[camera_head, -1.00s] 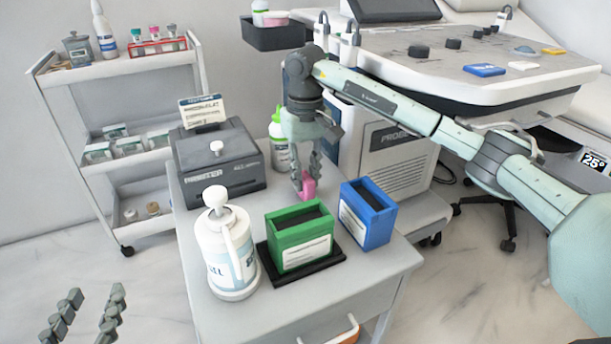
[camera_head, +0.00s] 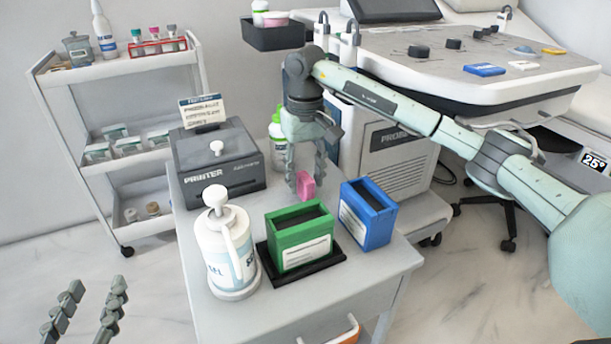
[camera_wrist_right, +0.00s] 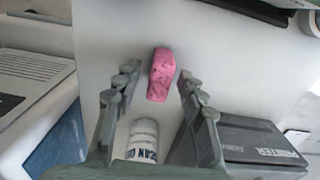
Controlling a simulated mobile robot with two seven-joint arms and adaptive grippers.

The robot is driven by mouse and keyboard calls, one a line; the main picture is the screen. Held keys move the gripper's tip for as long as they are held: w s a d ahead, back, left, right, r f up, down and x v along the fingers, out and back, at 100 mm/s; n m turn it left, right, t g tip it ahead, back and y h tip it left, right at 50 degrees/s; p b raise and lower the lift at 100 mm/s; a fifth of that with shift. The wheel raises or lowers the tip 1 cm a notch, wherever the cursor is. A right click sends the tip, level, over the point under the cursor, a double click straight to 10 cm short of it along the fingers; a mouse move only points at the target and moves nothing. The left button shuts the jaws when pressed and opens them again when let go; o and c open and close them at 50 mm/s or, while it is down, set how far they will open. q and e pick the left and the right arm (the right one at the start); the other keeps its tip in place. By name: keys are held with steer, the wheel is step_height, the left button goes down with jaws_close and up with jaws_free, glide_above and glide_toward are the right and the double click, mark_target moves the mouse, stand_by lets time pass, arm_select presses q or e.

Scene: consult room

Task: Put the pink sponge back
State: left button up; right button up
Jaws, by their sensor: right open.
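The pink sponge (camera_head: 306,186) stands on the grey cabinet top (camera_head: 350,285), behind the green and blue boxes. It also shows in the right wrist view (camera_wrist_right: 160,75). My right gripper (camera_head: 305,172) is open above and around the sponge, with a finger on each side. In the wrist view (camera_wrist_right: 150,90) gaps show between the fingers and the sponge. My left gripper (camera_head: 88,312) is at the lower left of the head view, open and empty, away from the cabinet.
A green box (camera_head: 300,240) on a black base and a blue box (camera_head: 367,214) stand in front of the sponge. A white pump bottle (camera_head: 228,252), a printer (camera_head: 220,165) and a green-capped bottle (camera_head: 278,150) are nearby. A shelf cart (camera_head: 120,140) stands left.

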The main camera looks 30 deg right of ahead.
mark_target(306, 176)
steer(key=shift+r, duration=0.1)
arm_select(q)
steer(key=s+a+f+g+y+p, duration=0.1)
steer(key=a+f+g+y, duration=0.1)
steer(key=f, duration=0.4)
steer(key=shift+s+a+f+g, duration=0.35)
steer(key=shift+a+g, duration=0.35)
steer(key=shift+a, duration=0.55)
arm_select(e)
step_height(306, 176, up, 12)
